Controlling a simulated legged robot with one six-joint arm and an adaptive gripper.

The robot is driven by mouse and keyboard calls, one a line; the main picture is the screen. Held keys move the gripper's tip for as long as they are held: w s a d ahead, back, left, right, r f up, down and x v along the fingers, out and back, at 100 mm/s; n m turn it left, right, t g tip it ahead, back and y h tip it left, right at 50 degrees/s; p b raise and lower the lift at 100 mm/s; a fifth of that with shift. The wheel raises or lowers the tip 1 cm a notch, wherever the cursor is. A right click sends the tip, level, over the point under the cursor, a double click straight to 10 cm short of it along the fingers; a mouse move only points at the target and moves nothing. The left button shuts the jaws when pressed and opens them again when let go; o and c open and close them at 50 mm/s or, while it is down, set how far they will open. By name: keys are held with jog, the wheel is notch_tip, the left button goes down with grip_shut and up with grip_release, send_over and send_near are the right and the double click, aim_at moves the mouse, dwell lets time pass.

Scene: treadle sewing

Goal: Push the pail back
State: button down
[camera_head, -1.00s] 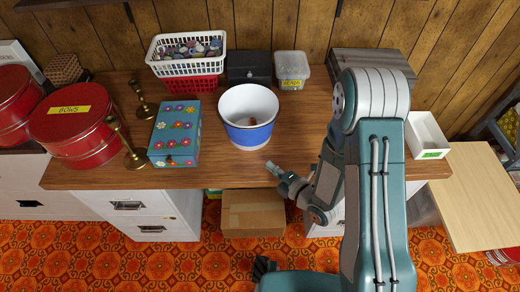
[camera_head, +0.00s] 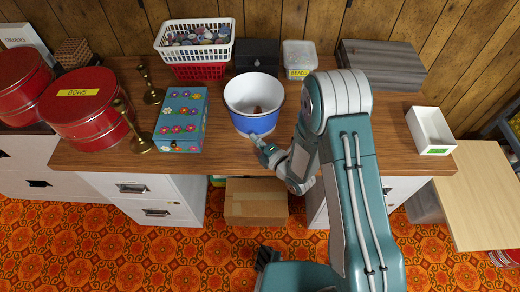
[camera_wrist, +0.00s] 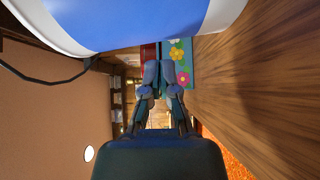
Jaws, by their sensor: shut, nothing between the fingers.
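The pail (camera_head: 250,122) is white with a blue band and stands upright on the wooden table (camera_head: 375,130), near its front. Something small and brownish shows inside it. My gripper (camera_head: 257,140) is shut and empty, low at the pail's front side, with its tips at the pail's lower edge. I cannot tell whether they touch it. In the wrist view the pail's blue and white wall (camera_wrist: 120,18) fills the top, and the closed fingers (camera_wrist: 166,68) are just below it.
Behind the pail stand a dark box (camera_head: 257,54), a lidded tub (camera_head: 300,58) and a basket of spools (camera_head: 197,45). A flowered box (camera_head: 181,120) is to its left, with brass candlesticks (camera_head: 140,142) beyond. A white tray (camera_head: 430,132) lies at the right.

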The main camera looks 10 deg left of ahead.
jog(key=shift+w+a, duration=0.3)
jog(key=shift+w, duration=0.5)
jog(key=shift+w+a, duration=0.1)
jog(key=shift+a, duration=0.1)
jog(key=shift+w+d, duration=0.1)
